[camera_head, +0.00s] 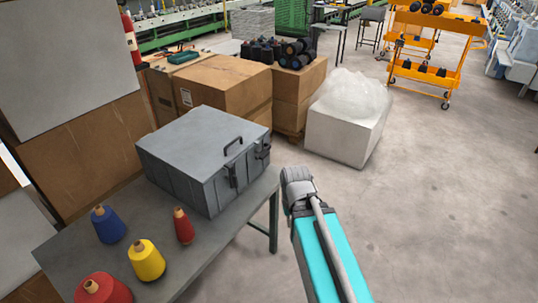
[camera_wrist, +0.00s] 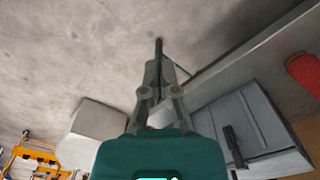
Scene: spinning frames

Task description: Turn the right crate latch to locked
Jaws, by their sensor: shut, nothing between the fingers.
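The grey metal crate (camera_head: 205,155) stands shut on the table. Its front side carries a left latch (camera_head: 231,175), a black handle (camera_head: 233,147) and the right latch (camera_head: 263,150) near the right corner. The right latch is too small to tell its setting. My gripper (camera_wrist: 159,46) is shut and empty in the wrist view, its fingers over bare floor. It is apart from the crate (camera_wrist: 262,120), which lies to its lower right there with a dark fitting (camera_wrist: 233,146) on it. In the head view my arm's end hides the fingers, right of the crate.
Open floor (camera_head: 440,200) lies to the right.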

